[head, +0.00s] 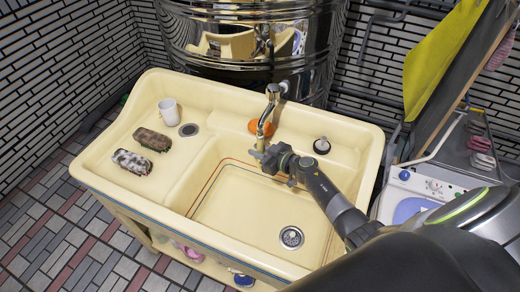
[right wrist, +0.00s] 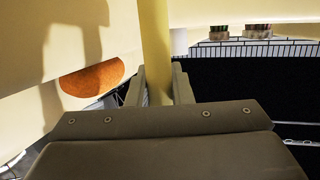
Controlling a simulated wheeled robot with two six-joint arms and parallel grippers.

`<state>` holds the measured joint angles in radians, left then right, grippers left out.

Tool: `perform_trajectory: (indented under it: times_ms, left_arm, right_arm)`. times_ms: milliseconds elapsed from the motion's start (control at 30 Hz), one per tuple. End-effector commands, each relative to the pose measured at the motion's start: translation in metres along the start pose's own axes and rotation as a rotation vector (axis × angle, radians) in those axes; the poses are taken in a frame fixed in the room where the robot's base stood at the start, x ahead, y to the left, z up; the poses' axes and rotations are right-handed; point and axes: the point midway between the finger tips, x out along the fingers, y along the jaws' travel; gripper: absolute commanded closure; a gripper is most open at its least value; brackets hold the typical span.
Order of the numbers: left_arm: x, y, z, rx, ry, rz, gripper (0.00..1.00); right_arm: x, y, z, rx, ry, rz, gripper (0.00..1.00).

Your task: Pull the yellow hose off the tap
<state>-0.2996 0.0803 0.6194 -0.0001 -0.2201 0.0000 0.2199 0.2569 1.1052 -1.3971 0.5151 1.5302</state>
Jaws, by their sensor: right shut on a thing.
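The chrome tap (head: 272,95) stands at the back edge of the cream sink (head: 180,90), with its spout pointing down. The yellow hose (head: 261,142) hangs below the spout, a short stretch of it showing above my gripper. My right gripper (head: 263,155) reaches in from the right over the basin and is shut on the hose just under the tap. In the right wrist view the hose (right wrist: 155,40) runs upright between the two fingers (right wrist: 157,88). The joint of hose and spout is too small to judge. My left gripper is not in view.
An orange disc (head: 262,127) lies behind the hose. A large steel tank (head: 240,50) is behind. The basin floor is clear.

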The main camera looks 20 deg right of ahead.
Motion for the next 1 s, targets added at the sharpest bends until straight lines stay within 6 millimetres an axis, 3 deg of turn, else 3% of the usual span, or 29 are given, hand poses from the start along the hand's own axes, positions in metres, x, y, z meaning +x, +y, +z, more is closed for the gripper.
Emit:
perform_trajectory:
  times_ms: [1000]
  left_arm:
    - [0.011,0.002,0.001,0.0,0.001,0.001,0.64]
  right_arm:
    - [0.004,0.0,0.015,0.001,0.001,0.0,1.0]
